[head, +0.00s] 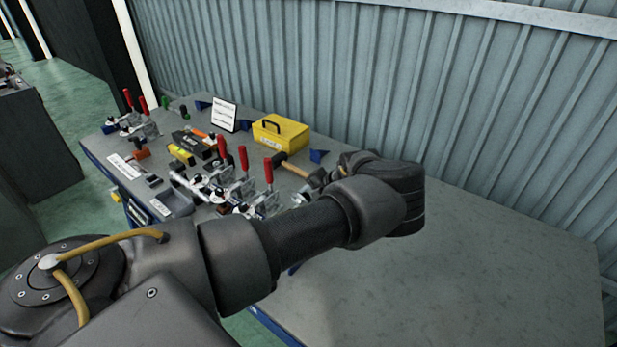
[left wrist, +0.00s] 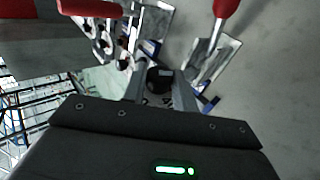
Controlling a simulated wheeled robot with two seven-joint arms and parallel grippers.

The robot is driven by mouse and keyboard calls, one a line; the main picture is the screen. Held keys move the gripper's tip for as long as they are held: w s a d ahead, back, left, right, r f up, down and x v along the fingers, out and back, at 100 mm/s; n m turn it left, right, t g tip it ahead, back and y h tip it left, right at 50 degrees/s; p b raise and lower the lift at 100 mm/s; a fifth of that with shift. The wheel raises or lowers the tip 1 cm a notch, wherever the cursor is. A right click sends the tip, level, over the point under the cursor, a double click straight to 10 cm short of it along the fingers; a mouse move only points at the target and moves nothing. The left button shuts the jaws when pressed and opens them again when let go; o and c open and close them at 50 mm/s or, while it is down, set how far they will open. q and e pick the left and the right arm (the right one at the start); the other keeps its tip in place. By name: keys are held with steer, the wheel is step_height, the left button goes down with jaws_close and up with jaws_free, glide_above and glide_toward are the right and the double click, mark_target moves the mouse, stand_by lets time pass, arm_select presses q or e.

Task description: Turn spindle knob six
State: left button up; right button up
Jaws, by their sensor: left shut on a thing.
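A dark round knob (left wrist: 160,79) sits between the two grey fingers of my left gripper (left wrist: 160,95) in the left wrist view. The fingers are shut on it from both sides. I cannot read a number on it. In the head view my left arm reaches across the bench, and the left gripper (head: 305,199) points down and left beside the row of red-handled clamps. The knob it holds cannot be made out there. My right gripper is not in view.
The bench's right side (head: 480,255) is clear.

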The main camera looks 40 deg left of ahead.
arm_select(q)
steer(key=shift+f+y, duration=0.1)
steer(key=shift+y, duration=0.3)
steer(key=shift+d+n+y, duration=0.15)
steer(key=shift+n+y, duration=0.15)
steer(key=shift+y, duration=0.6)
steer(key=shift+f+g, duration=0.2)
steer(key=shift+g, duration=0.1)
steer(key=shift+f+y+b, duration=0.2)
steer(key=shift+y+b, duration=0.3)
steer(key=shift+y, duration=0.3)
steer(key=shift+n+g+y+b, duration=0.3)
steer(key=shift+n+y+b, duration=0.1)
steer(key=shift+y+b, duration=0.2)
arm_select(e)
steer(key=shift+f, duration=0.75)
arm_select(q)
steer(key=shift+d, duration=0.1)
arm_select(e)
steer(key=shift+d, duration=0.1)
arm_select(q)
steer(key=shift+r, duration=0.1)
